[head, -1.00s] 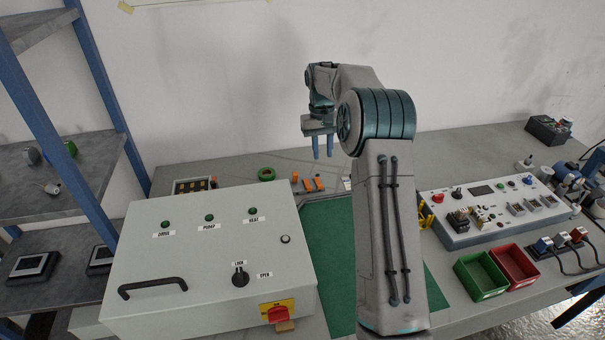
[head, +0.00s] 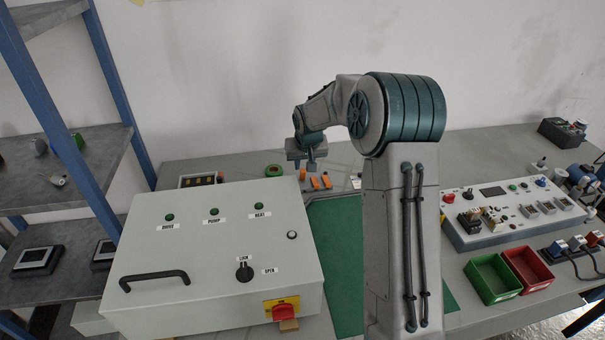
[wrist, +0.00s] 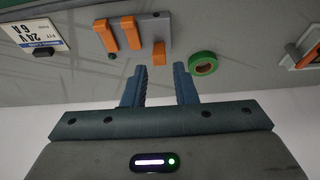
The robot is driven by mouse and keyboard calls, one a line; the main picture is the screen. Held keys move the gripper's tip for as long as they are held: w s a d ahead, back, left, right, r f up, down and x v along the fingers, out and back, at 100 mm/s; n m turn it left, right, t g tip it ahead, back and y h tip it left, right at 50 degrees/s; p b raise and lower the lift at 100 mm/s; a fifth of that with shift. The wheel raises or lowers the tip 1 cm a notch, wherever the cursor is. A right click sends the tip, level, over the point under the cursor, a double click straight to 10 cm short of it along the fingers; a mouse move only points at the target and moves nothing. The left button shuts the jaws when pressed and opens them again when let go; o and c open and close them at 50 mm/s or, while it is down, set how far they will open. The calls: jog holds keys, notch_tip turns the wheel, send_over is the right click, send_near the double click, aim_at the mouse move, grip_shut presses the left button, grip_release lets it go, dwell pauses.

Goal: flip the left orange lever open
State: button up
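Several orange levers sit in a row on the table behind the grey cabinet. The left orange lever (head: 302,175) looks shorter than the other two. In the wrist view, which is turned upside down, the left lever (wrist: 159,54) is the rightmost, on a grey block (wrist: 156,25). The middle lever (wrist: 131,32) and right lever (wrist: 104,35) lie as longer bars. My gripper (head: 305,168) points down above the row, close to the left lever. In the wrist view my gripper (wrist: 160,68) is open and empty, with the left lever ahead of the finger gap. Contact is not visible.
A green tape roll (wrist: 203,64) lies beside the left lever. The grey cabinet (head: 215,235) stands in front with a black handle. A label plate (wrist: 35,35) lies past the right lever. A green mat (head: 340,240) is partly hidden by my arm.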

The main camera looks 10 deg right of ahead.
aim_at(303, 171)
jog(key=x, duration=0.7)
jog(key=shift+w+f+p, duration=0.15)
jog(key=shift+f+p, duration=0.05)
jog(key=shift+p, duration=0.15)
grip_shut()
